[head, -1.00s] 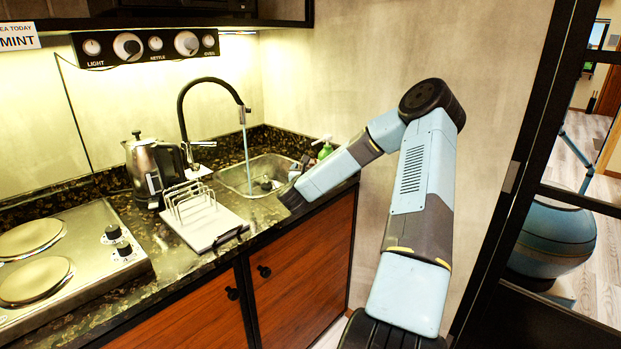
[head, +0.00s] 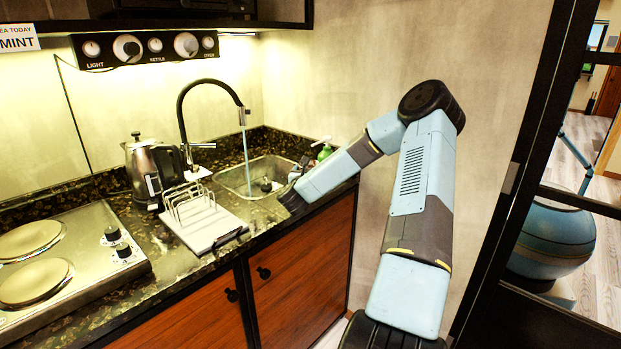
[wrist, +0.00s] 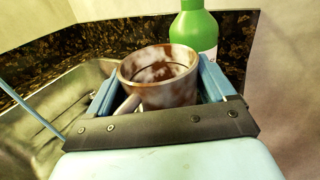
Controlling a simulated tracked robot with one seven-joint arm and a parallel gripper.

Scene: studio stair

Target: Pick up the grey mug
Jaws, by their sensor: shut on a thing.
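A mug (wrist: 160,78) with a blotchy brown and pale grey surface stands between the two blue fingers of my gripper (wrist: 160,72) in the wrist view. Its open rim faces up and its handle points toward the lower left. The fingers are shut on it from both sides. Its base is hidden behind the gripper body. In the head view my forearm reaches to the right end of the sink, and the gripper and mug are mostly hidden there.
A green bottle (wrist: 195,28) stands close behind the mug. The sink (head: 240,178) with running water lies left of the gripper. A white dish rack (head: 212,228) and a kettle (head: 143,165) are further left. The wall is close on the right.

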